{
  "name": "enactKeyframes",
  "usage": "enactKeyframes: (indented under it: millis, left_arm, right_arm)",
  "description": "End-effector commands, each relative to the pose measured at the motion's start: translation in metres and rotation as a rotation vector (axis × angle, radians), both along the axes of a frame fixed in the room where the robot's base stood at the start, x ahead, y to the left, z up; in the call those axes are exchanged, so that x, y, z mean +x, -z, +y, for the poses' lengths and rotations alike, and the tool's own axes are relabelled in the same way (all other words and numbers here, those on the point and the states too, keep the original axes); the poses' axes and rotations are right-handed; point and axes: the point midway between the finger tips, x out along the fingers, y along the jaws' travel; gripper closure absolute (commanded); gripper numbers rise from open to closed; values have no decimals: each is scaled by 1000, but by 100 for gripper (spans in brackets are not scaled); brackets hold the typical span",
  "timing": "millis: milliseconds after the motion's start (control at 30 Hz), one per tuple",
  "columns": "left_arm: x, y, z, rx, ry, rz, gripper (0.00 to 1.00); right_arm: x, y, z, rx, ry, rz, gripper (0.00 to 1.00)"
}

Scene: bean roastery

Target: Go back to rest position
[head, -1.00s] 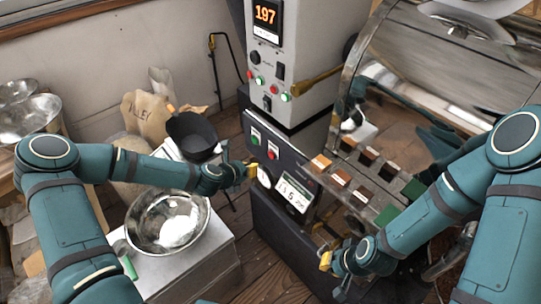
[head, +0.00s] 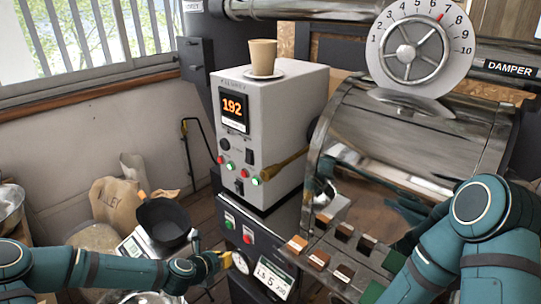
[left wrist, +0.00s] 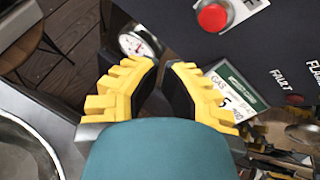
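My left arm comes in low from the left in the head view. Its yellow-fingered gripper (head: 222,261) is in front of the dark control panel (head: 250,240), near the round gauge (head: 240,263). In the left wrist view the left gripper (left wrist: 164,68) has its two fingers apart with nothing between them. Its tips are near the gauge (left wrist: 138,44) and the gas card (left wrist: 236,92). My right arm shows at the right of the head view, in front of the roaster. My right gripper is below the picture.
A cup (head: 263,57) stands on the grey control box (head: 285,105), which reads 192. A black pan (head: 163,220) stands on a scale at the left. A metal bowl (left wrist: 30,135) is beside the left gripper.

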Motion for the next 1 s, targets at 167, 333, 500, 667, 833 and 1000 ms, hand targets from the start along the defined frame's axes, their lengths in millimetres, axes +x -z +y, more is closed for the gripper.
enactKeyframes:
  millis: [167, 333, 500, 667, 833, 1000]
  left_arm:
    - [-19, 11, -29, 159, 197, -24, 100]
    - [-60, 32, -69, 460, 590, -102, 100]
    - [-106, 50, -94, 748, 1010, -222, 100]
    - [-147, 61, -104, 984, 1406, -366, 100]
    - [-187, 67, -103, 1190, 1818, -551, 100]
    - [-215, 68, -96, 1320, 2138, -727, 100]
  right_arm:
    - [0, 0, 0, 0, 0, 0, 100]
    - [0, 0, 0, 0, 0, 0, 100]
    - [0, 0, 0, 0, 0, 0, 100]
    - [0, 0, 0, 0, 0, 0, 100]
    - [0, 0, 0, 0, 0, 0, 100]
    - [0, 0, 0, 0, 0, 0, 100]
